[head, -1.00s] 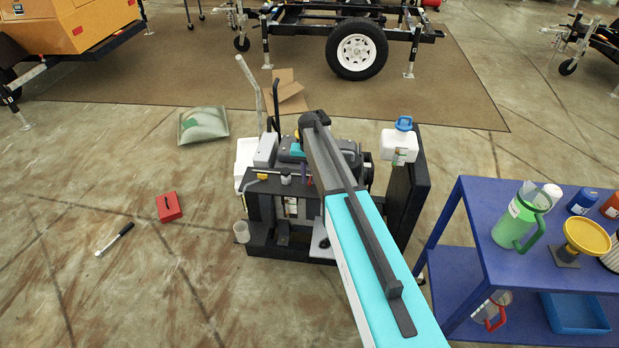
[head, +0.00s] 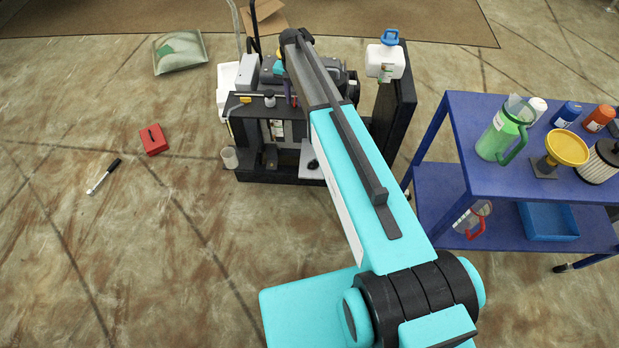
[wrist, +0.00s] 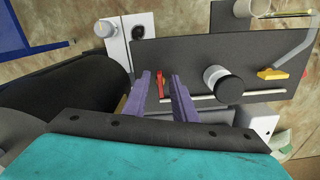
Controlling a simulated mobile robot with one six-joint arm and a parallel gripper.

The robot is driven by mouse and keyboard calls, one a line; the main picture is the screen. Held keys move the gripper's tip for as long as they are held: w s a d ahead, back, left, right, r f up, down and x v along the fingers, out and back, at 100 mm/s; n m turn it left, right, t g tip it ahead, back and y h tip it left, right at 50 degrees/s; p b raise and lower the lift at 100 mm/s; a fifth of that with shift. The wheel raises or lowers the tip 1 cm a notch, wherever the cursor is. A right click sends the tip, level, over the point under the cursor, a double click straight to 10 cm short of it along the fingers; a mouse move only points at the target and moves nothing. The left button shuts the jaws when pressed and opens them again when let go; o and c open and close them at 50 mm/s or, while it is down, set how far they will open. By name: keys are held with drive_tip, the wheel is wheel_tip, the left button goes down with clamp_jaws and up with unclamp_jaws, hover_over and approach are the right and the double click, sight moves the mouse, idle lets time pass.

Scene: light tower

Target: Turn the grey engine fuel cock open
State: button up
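My gripper (wrist: 161,76) has two purple fingers set apart, with a gap between them. A small red lever (wrist: 160,86) shows in that gap, against a dark panel (wrist: 200,50) of the engine unit; I cannot tell if the fingers touch it. To its right are a white and black round cap (wrist: 222,84) and a yellow-handled lever (wrist: 270,73) on a grey pipe. I cannot pick out a grey fuel cock for certain. In the head view the engine unit (head: 262,110) stands mid-picture, partly hidden by my arm; the yellow lever (head: 245,99) shows at its left.
A white jug with a blue cap (head: 385,62) sits on the unit's right side. A blue cart (head: 470,170) with a green pitcher (head: 503,135) and yellow funnel (head: 566,148) stands right. A red box (head: 153,140) and wrench (head: 104,176) lie left on open floor.

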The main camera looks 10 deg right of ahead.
drive_tip(key=shift+w+a+m, duration=0.15)
drive_tip(key=shift+m, duration=1.55)
drive_tip(key=shift+w+a+m+p, duration=0.15)
drive_tip(key=shift+m+p, duration=0.4)
drive_tip(key=shift+m, duration=1.55)
drive_tip(key=shift+w+r+m+p, duration=0.15)
drive_tip(key=shift+m+p, duration=0.35)
drive_tip(key=shift+m, duration=1.8)
drive_tip(key=shift+w+m+p, duration=0.1)
drive_tip(key=shift+m+p, duration=0.25)
drive_tip(key=shift+m, duration=0.95)
wheel_tip(320, 180, up, 13)
drive_tip(key=b, duration=0.2)
drive_tip(key=s+f+n+b, duration=0.3)
drive_tip(key=s+f, duration=0.5)
drive_tip(key=f, duration=0.3)
drive_tip(key=s+f+n+g+b, duration=0.1)
drive_tip(key=s+f+n+b, duration=0.3)
drive_tip(key=s+f, duration=0.4)
drive_tip(key=s+f+n+g+b, duration=0.1)
drive_tip(key=s+f+n+b, duration=0.3)
drive_tip(key=s+f, duration=0.4)
wheel_tip(320, 180, down, 7)
drive_tip(key=shift+s+d+n, duration=0.3)
drive_tip(key=shift+s+n, duration=0.05)
drive_tip(key=shift+n, duration=0.15)
